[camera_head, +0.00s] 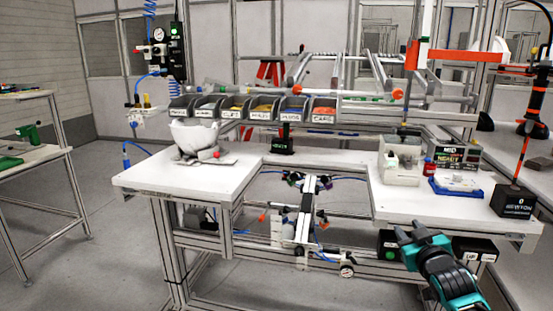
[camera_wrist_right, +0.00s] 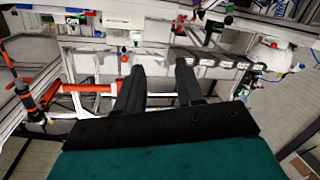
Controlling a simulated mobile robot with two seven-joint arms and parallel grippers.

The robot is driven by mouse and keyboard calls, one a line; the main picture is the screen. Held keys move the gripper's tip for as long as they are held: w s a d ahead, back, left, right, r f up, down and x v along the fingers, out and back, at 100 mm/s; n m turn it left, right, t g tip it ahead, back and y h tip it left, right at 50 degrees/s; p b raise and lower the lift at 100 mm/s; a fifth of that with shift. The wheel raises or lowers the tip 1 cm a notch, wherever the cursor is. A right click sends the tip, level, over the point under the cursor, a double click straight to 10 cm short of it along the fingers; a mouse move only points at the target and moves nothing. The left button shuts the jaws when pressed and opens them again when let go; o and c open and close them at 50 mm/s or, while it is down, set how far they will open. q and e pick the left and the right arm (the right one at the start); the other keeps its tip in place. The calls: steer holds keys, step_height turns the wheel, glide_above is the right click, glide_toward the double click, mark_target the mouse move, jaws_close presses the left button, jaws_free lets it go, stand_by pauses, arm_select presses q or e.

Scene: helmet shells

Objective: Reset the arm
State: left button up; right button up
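My right gripper (camera_head: 411,232) is in front of the workbench at the lower right, below the tabletop edge. In the right wrist view its two dark fingers (camera_wrist_right: 159,80) stand apart with nothing between them, so it is open and empty. My left gripper is in neither view. A white helmet shell (camera_head: 194,134) sits on a grey holder on the left part of the bench, far from my right gripper. A white rounded shape, likely this shell, shows at the right of the wrist view (camera_wrist_right: 268,55).
The white workbench (camera_head: 150,178) has a gap in its middle front. A row of labelled bins (camera_head: 263,106) runs along the back. A grey machine (camera_head: 400,160), a blue tray (camera_head: 455,186) and a black-based post (camera_head: 513,200) stand on the right. The floor in front is free.

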steer(key=s+a+f+g+y, duration=0.1)
steer(key=s+a+f, duration=0.3)
steer(key=s+f, duration=0.3)
steer(key=s+a+f+g+y, duration=0.1)
steer(key=s+a+f+g, duration=0.15)
steer(key=s+f, duration=0.5)
steer(key=s+a+f+g, duration=0.1)
steer(key=s+a+f, duration=0.2)
steer(key=s, duration=0.6)
steer(key=s+a+f+g, duration=0.1)
steer(key=s+a+f, duration=0.3)
steer(key=s, duration=0.6)
steer(key=shift+s+a+f+m+y, duration=0.3)
steer(key=shift+f+y, duration=0.1)
steer(key=shift+f, duration=0.1)
steer(key=shift+g, duration=0.25)
